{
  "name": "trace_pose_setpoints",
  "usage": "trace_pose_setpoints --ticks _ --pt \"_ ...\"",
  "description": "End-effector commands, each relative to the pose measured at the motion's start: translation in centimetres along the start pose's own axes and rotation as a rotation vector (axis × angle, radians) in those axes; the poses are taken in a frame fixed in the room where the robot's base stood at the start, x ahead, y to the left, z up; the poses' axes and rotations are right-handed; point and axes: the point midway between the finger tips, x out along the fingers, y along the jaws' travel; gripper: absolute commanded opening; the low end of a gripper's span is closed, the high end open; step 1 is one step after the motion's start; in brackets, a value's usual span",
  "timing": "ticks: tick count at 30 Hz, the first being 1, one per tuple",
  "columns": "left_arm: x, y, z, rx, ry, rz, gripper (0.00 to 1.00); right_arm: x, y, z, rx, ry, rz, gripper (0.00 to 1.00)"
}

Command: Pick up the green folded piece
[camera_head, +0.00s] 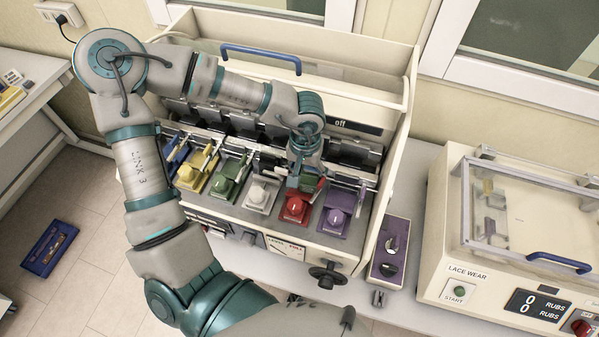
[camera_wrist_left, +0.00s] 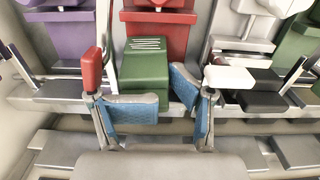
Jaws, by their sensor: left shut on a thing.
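My left gripper (camera_head: 304,172) reaches down over the red station of the multi-bay machine in the head view. The wrist view shows its two blue-padded fingers (camera_wrist_left: 155,103) shut on the green folded piece (camera_wrist_left: 145,72), one finger on each side. The piece is a dark green block with pale stripes on its top, in front of the red station (camera_wrist_left: 158,35). In the head view the arm and gripper largely hide it. My right gripper is not in view.
The machine's purple station (camera_head: 338,208) and white station (camera_head: 261,195) flank the red one. Close by in the wrist view are a red lever handle (camera_wrist_left: 91,68) and a white one (camera_wrist_left: 228,77). A lace wear tester (camera_head: 500,270) stands at the right.

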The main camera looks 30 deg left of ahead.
Motion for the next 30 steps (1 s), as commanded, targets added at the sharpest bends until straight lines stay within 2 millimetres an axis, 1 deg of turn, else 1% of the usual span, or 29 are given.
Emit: trace_pose_setpoints --ticks 1,2,8,14,20,23,30 --pt "0.3 0.1 0.4 0.004 -0.008 0.005 0.0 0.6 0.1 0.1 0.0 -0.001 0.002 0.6" --pt "0.1 0.1 0.5 0.004 -0.008 0.005 0.0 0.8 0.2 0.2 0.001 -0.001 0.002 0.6" --pt "-2.9 -0.1 0.3 0.002 -0.002 0.006 0.0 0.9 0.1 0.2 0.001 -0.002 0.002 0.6" --pt "-6.5 -0.5 0.2 0.0 0.001 0.01 0.0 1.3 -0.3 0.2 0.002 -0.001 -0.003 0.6" --pt "-6.4 -0.6 4.4 0.005 0.001 0.009 0.0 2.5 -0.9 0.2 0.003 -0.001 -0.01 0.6" --pt "-6.3 -0.6 6.9 0.007 0.002 0.009 0.0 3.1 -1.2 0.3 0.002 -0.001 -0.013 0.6" --pt "-6.4 -0.6 13.7 0.006 0.004 0.006 0.0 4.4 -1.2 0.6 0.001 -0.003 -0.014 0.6"
